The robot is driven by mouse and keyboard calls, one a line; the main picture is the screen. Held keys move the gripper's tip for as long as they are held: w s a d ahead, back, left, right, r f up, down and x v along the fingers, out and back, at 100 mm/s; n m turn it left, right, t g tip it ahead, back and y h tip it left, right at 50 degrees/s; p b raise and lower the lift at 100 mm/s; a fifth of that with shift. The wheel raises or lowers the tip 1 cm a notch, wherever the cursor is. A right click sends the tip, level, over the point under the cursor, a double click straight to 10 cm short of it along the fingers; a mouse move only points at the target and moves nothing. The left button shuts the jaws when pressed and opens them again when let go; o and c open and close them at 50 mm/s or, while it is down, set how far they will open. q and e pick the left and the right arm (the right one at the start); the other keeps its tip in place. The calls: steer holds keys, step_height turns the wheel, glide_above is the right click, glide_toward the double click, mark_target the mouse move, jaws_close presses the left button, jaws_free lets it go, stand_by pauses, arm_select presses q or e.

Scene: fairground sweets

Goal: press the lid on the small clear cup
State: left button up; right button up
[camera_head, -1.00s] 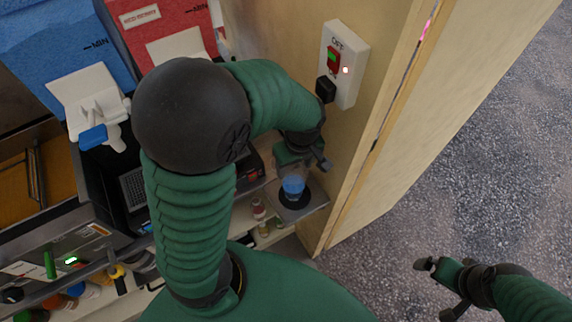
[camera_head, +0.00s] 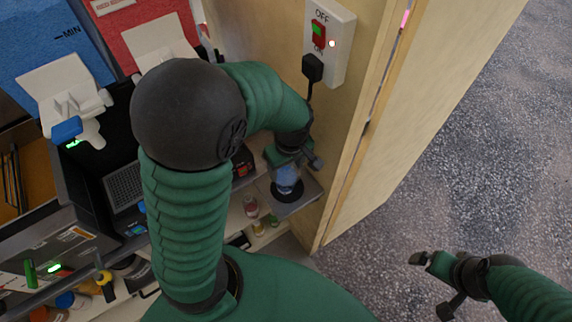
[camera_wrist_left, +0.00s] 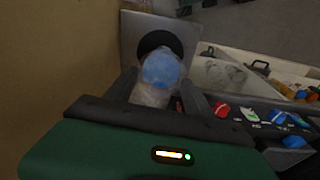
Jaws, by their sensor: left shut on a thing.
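The small clear cup (camera_head: 287,180) has blue stuff in it and is at the black round pad (camera_head: 289,196) on a small grey shelf. My left gripper (camera_head: 290,160) is shut on the clear, pale upper part. In the left wrist view the cup (camera_wrist_left: 162,68) is between the two fingers (camera_wrist_left: 157,97) and overlaps the near edge of the pad (camera_wrist_left: 158,40). I cannot tell whether it rests on the pad, or tell a separate lid from the cup. My right gripper (camera_head: 432,284) is open and empty over the speckled floor.
A wooden panel (camera_head: 385,130) with a switch box (camera_head: 330,42) and black plug stands right beside the left gripper. Blue and red slush machines (camera_head: 60,45) are at the upper left. Small jars (camera_head: 251,206) stand on a lower shelf. The floor at right is clear.

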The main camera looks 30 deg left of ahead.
arm_select(q)
steer(key=shift+a, duration=0.1)
steer(key=shift+s+r, duration=0.1)
stand_by(0.3)
stand_by(0.3)
steer(key=shift+f+p, duration=0.3)
stand_by(0.3)
steer(key=o, duration=1.4)
steer(key=shift+c, duration=0.2)
steer(key=shift+o, duration=0.4)
